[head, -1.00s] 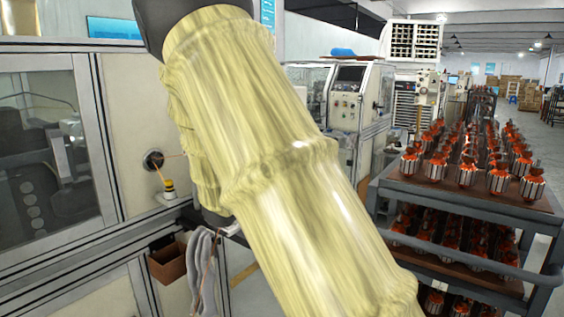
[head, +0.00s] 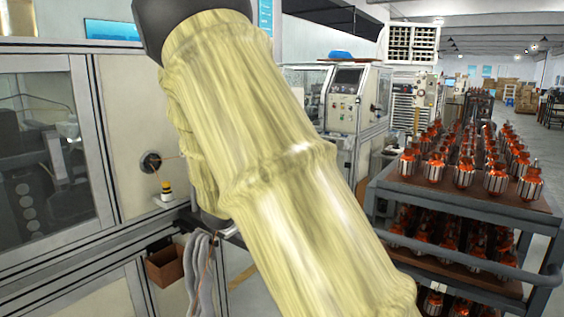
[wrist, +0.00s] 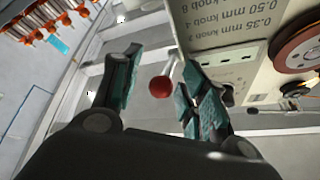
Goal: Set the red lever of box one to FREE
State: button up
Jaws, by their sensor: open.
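The red lever's round ball knob (wrist: 160,87) shows in the wrist view, on a short pale rod that runs up to the edge of a cream box (wrist: 225,40). My gripper (wrist: 155,85) is open, with one teal-padded finger on each side of the ball. The ball appears between the fingers, closer to the right one; I cannot tell whether it touches. No FREE mark is legible. In the head view my sleeved arm hides the gripper, the lever and the box.
A cart (head: 466,205) with several orange-and-silver armatures stands at the right in the head view. A cream machine with a dark window (head: 40,160) fills the left. A brown bin (head: 165,264) and grey gloves (head: 199,270) hang below it. A copper-coloured spool (wrist: 298,42) sits beside the box.

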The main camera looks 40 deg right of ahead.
jog(key=shift+a, duration=0.1)
jog(key=v, duration=1.1)
jog(key=shift+a+f, duration=0.25)
jog(key=shift+a, duration=0.1)
